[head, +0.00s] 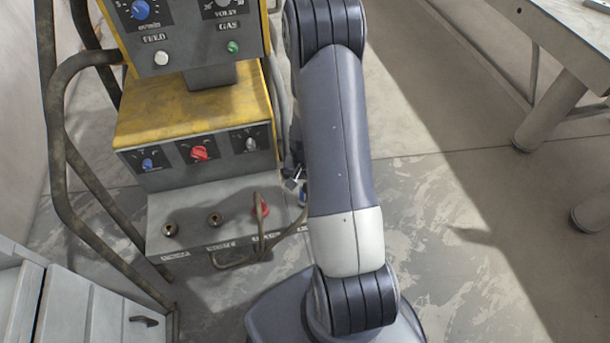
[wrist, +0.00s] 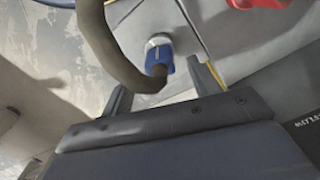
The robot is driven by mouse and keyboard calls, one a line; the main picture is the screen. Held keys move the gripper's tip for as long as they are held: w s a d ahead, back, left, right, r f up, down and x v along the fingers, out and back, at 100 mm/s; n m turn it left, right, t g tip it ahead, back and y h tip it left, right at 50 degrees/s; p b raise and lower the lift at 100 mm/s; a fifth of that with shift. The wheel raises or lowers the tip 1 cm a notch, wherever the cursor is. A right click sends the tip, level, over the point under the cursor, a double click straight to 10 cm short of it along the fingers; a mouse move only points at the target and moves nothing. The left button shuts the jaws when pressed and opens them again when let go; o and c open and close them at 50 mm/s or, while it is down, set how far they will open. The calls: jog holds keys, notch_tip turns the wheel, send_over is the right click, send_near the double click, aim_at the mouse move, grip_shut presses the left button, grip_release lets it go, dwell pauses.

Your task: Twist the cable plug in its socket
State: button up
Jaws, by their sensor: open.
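The cable plug (wrist: 158,60) is blue with a pale stripe and sits in a round grey socket (wrist: 158,40) on the machine's pale front in the wrist view. A thick brown cable (wrist: 97,38) bends into its near end. My gripper (wrist: 158,80) is open, with one finger to the left of the plug and one to the right. I see no finger clearly touching the plug. In the head view, a bit of blue (head: 303,196) shows beside my arm. Most of my gripper (head: 294,178) is hidden there behind my arm.
The yellow and grey machine (head: 190,108) has knobs and two empty sockets (head: 214,219). A red plug (head: 262,208) with a hanging cable sits close by. A bent tube rail (head: 60,150) stands left, a grey cabinet (head: 90,310) lower left, and a table (head: 565,40) at right.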

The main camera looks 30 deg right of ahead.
jog(key=shift+f, duration=1.4)
jog(key=c, duration=1.1)
jog(key=n+b, duration=0.1)
jog(key=n, duration=0.3)
jog(key=shift+c, duration=0.2)
jog(key=o, duration=1.1)
jog(key=shift+o, duration=0.2)
notch_tip(320, 180, up, 11)
jog(key=shift+f+p, duration=0.1)
jog(key=shift+p, duration=0.85)
